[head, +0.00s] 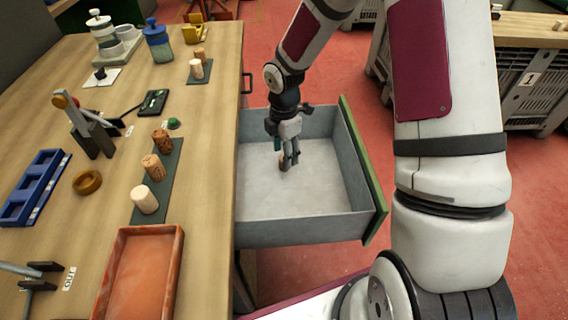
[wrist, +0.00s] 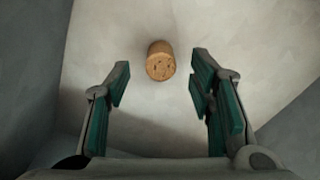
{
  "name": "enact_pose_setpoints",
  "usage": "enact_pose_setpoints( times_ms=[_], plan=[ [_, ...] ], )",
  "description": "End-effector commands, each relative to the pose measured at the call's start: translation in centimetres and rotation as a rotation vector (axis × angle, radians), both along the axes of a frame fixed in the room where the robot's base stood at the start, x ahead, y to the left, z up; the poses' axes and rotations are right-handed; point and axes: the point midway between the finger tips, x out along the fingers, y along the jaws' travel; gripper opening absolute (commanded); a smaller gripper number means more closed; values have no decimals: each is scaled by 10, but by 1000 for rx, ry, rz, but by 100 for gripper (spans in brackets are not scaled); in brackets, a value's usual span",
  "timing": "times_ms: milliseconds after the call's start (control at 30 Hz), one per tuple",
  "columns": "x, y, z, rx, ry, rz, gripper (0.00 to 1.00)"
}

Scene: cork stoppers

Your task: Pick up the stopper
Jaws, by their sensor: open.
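A brown speckled cork stopper (wrist: 160,61) stands or lies on the pale floor of the open drawer (head: 345,140); I cannot tell which. In the wrist view it is between and just beyond my fingertips, touching neither. My gripper (wrist: 160,80) is open and empty, with green-padded fingers on either side. In the head view my gripper (head: 289,160) reaches down into the drawer, and the stopper (head: 282,160) is mostly hidden behind the fingers.
Several other stoppers (head: 153,167) stand on a dark green strip on the wooden table (head: 215,130). An orange tray (head: 140,275) and blue rack (head: 30,188) are also there. The drawer walls surround my gripper.

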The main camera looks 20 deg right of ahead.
Motion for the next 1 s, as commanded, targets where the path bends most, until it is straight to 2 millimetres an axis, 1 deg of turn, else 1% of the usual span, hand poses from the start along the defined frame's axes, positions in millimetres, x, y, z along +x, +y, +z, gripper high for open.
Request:
enact_pose_setpoints(
  times_ms=[33, 100, 167, 233, 400, 433, 500, 600, 1000],
  plan=[
    [-1, 0, -11, -1, 4, 1, 49],
    [-1, 0, -21, 0, 3, 1, 49],
    [-1, 0, -27, 0, 3, 1, 49],
    [-1, 0, -30, 0, 1, 0, 49],
    [-1, 0, -29, 0, 0, -1, 49],
    [-1, 0, -29, 0, 0, -1, 47],
    [-1, 0, -29, 0, 0, -1, 32],
    [-1, 0, -29, 0, 0, -1, 14],
    [-1, 0, -28, 0, 0, -1, 14]
  ],
)
